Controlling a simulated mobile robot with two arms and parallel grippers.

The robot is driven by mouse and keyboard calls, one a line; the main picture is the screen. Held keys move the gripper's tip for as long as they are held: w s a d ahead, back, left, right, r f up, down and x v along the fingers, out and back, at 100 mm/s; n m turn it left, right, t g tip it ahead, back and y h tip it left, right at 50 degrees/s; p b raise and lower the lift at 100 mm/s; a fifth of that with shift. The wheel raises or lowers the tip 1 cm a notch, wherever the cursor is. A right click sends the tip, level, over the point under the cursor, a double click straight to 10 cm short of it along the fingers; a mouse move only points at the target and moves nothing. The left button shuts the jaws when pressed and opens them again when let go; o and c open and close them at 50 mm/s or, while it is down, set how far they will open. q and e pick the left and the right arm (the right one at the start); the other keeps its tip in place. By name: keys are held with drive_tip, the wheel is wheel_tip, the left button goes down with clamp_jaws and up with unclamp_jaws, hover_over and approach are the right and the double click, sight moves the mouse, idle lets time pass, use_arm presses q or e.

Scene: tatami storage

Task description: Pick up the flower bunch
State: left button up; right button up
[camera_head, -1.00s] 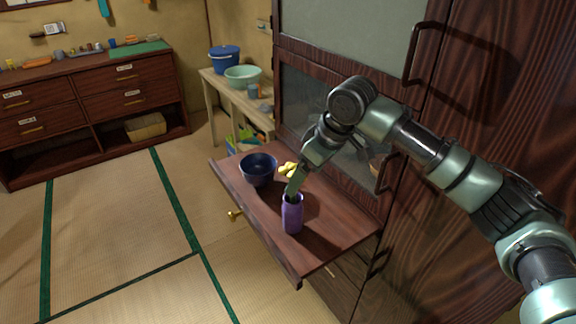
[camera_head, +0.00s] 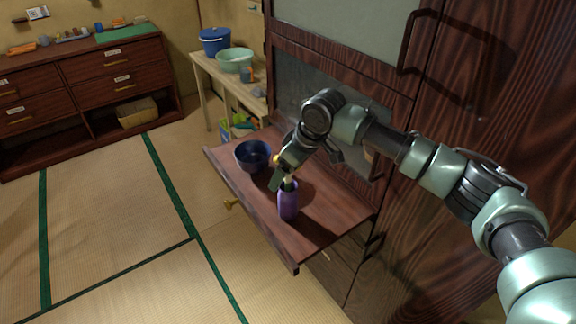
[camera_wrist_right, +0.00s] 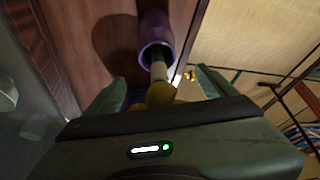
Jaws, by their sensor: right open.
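The flower bunch has a pale stem and a yellow head (camera_wrist_right: 160,94); it stands in a purple vase (camera_head: 288,206) on the wooden shelf board (camera_head: 325,226). In the right wrist view the vase (camera_wrist_right: 155,32) shows its open mouth with the stem coming out. My right gripper (camera_head: 283,182) is at the top of the vase. Its open fingers (camera_wrist_right: 162,82) lie on either side of the bunch, seemingly not closed on it. In the head view the gripper hides most of the flowers. My left gripper is not in view.
A dark blue bowl (camera_head: 253,156) stands on the board just left of the gripper. The dark cabinet (camera_head: 480,90) rises close behind and to the right. A small table (camera_head: 215,80) with a blue bucket and a green basin stands farther back. Tatami floor is clear at left.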

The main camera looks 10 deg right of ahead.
drive_tip(key=c, duration=1.3)
